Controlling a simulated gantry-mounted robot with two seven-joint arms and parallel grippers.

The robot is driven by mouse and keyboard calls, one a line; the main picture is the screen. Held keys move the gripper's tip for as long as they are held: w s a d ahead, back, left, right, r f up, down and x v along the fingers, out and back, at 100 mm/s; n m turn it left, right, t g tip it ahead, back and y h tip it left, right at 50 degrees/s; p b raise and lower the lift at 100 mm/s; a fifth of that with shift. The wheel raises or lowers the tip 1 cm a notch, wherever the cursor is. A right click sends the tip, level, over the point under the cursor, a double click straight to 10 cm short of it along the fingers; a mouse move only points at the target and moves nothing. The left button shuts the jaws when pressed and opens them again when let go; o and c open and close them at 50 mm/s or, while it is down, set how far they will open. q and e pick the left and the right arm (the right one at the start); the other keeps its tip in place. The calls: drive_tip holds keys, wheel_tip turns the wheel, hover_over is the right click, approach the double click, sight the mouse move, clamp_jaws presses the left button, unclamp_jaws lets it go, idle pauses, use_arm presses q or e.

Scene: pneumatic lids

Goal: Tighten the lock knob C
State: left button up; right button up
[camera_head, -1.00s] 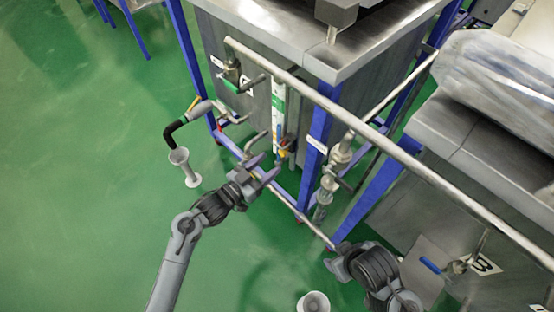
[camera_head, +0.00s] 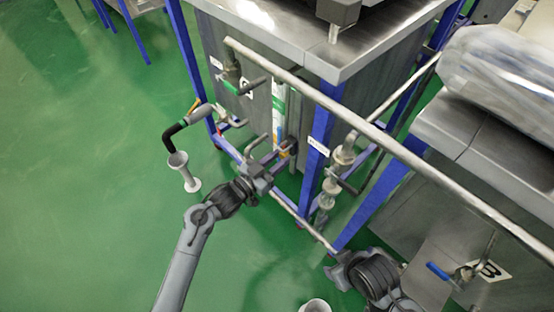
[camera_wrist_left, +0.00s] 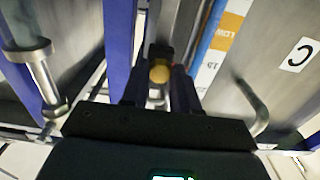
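The lock knob C (camera_wrist_left: 160,72) shows in the left wrist view as a small yellow, round-ended knob on a dark fitting. In the head view a small orange-yellow spot (camera_head: 283,153) marks that fitting, low beside the blue frame post. My left gripper (camera_wrist_left: 159,88) has its two dark fingers on either side of the knob, with the knob in the gap; I see no clear grip on it. In the head view the left gripper (camera_head: 275,166) is at the fitting and partly hides it. My right gripper (camera_head: 338,268) is low at the right, away from the knob; its fingers are unclear.
A "C" label (camera_wrist_left: 300,55) is on the tank wall. A bent metal handle (camera_wrist_left: 255,108) stands right of the left gripper, and a blue post (camera_wrist_left: 120,45) is close on its left. A long steel rail (camera_head: 330,105) runs overhead. Green floor (camera_head: 80,200) is free at left.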

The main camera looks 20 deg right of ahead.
use_arm(q)
clamp_jaws()
